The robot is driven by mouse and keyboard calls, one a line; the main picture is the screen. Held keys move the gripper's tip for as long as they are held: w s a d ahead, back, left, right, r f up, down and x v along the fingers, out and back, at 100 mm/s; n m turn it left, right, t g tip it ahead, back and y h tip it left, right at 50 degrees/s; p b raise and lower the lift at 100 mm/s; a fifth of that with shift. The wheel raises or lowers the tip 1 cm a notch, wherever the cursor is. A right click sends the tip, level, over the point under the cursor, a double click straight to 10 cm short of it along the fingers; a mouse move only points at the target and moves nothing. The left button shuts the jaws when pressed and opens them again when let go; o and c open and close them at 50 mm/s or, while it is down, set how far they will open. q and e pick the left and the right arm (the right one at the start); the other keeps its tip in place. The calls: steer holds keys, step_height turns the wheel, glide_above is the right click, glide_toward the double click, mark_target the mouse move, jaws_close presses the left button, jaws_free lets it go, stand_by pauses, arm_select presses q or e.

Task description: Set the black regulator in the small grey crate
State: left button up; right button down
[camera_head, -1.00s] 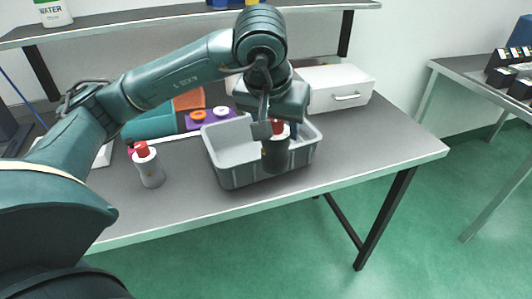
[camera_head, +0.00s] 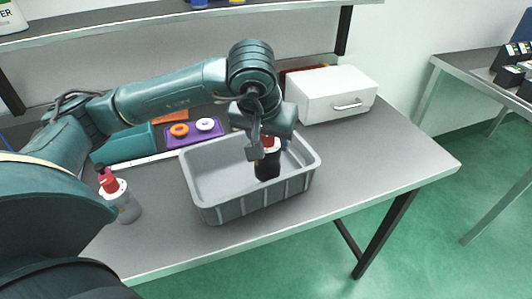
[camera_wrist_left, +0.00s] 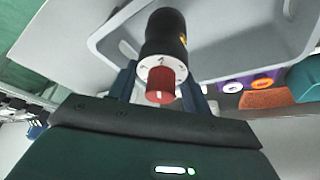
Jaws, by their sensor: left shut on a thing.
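The black regulator (camera_head: 267,168) has a dark body and a red knob on a white dial. In the head view it is upright inside the small grey crate (camera_head: 245,205), near its right end. My left gripper (camera_head: 262,148) is shut on it from above. The wrist view shows the regulator (camera_wrist_left: 164,42) between the fingers, its red knob toward the camera, with the crate's grey wall (camera_wrist_left: 240,60) around it. I cannot tell whether its base touches the crate floor. My right gripper is not in view.
A grey bottle-like part with a red top (camera_head: 121,200) stands left of the crate. Behind are a purple tray (camera_head: 186,140) with orange and white rings, a teal bin (camera_head: 125,146) and a white drawer box (camera_head: 332,92). The table's front right is clear.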

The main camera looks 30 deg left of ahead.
arm_select(q)
steer(key=shift+f, duration=2.15)
steer(key=o, duration=1.5)
steer(key=shift+r+p, duration=0.25)
steer(key=shift+p, duration=0.05)
steer(key=v, duration=1.1)
steer(key=shift+s+r+b, duration=0.2)
steer(key=shift+r+b, duration=0.1)
steer(key=shift+r, duration=0.05)
